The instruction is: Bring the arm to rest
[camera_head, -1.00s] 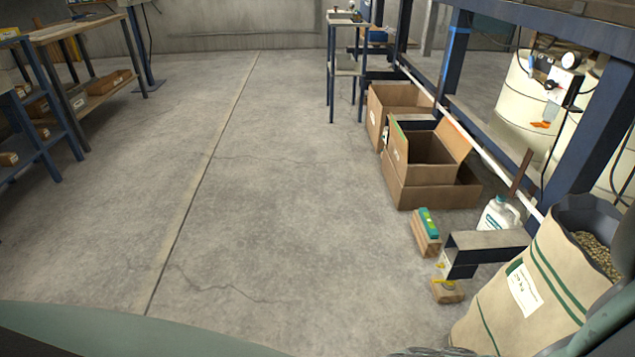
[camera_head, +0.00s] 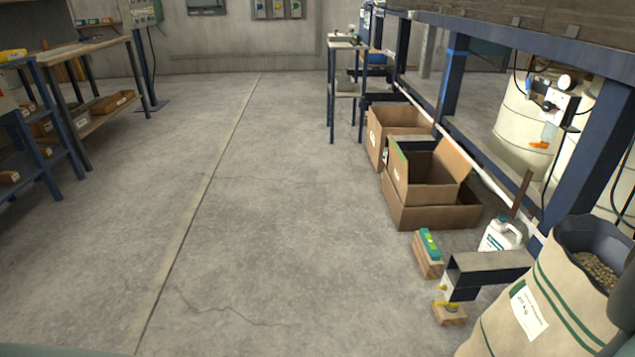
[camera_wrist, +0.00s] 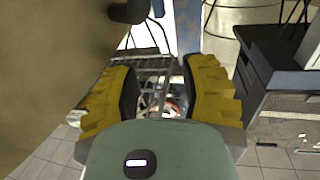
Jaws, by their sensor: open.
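My gripper (camera_wrist: 168,92) shows in the wrist view, its two yellow ribbed fingers with dark pads spread apart. I see nothing held between the fingers. Past the gap lies a dark grid-like rack or frame with small reddish and white items, too small to make out. A beige surface fills the left of the wrist view, close by. The gripper does not show in the head view.
In the head view, open cardboard boxes (camera_head: 432,215), a white jug (camera_head: 501,236) and a beige sack of pellets (camera_head: 545,300) line the right side. A workbench (camera_head: 85,45) and blue shelf stand left. The middle concrete floor (camera_head: 250,200) is clear.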

